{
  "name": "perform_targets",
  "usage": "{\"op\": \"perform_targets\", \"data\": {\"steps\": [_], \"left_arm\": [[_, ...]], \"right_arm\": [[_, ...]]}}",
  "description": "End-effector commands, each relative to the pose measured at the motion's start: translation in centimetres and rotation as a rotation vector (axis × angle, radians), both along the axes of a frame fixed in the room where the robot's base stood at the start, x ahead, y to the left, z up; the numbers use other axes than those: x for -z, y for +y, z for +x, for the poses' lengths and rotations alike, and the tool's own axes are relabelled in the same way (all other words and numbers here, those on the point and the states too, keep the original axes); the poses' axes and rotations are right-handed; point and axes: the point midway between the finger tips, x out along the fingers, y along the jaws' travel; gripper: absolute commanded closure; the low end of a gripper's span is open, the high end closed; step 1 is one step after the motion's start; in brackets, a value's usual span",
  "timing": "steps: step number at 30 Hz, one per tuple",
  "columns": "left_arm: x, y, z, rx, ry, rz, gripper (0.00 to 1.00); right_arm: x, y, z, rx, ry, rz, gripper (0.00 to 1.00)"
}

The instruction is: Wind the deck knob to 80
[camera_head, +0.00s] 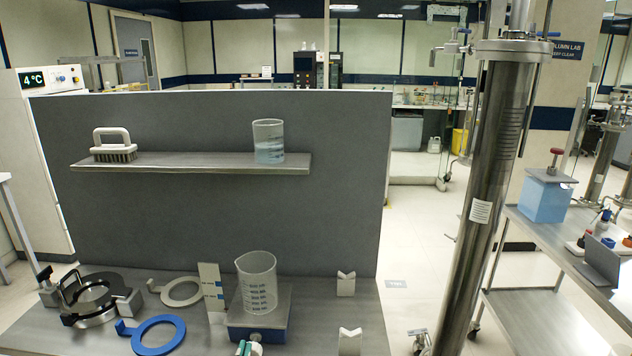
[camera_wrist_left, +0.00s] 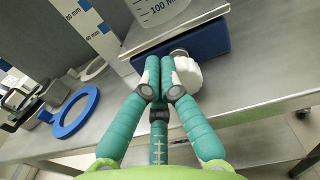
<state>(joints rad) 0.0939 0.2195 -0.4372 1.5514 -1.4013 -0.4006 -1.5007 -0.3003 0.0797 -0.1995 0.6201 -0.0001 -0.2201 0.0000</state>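The deck is a steel plate (camera_head: 279,297) on a blue body (camera_head: 275,333); the plate (camera_wrist_left: 200,25) and body (camera_wrist_left: 210,42) also show in the left wrist view. A clear graduated beaker (camera_head: 257,283) stands on it. The white knob (camera_wrist_left: 187,74) is on the body's front. A white millimetre scale (camera_head: 212,290) stands upright left of the deck; its marks (camera_wrist_left: 92,25) show 40 and higher, but the deck's reading is unclear. My left gripper (camera_wrist_left: 164,88) has its teal fingers together, just left of and partly over the knob; contact is unclear. My right gripper is out of view.
A blue ring (camera_head: 152,336), a grey ring (camera_head: 181,292) and a dark metal clamp (camera_head: 92,299) lie to the left. Two white V-blocks (camera_head: 346,284) stand to the right. A grey panel with a shelf (camera_head: 200,164) rises behind. A steel column (camera_head: 487,190) stands at right.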

Motion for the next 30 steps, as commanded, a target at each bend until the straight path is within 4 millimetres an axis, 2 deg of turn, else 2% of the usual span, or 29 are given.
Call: {"op": "perform_targets", "data": {"steps": [1, 9, 30], "left_arm": [[0.4, -1.2, -0.3, 0.024, 0.01, -0.008, 1.0], [0.7, -2.1, -0.4, 0.024, 0.013, -0.009, 1.0], [1.0, -2.1, -0.4, 0.014, 0.017, -0.005, 1.0]], "right_arm": [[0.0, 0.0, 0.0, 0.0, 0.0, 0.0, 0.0], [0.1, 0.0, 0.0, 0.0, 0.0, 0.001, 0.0], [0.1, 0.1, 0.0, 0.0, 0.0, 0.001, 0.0]]}}
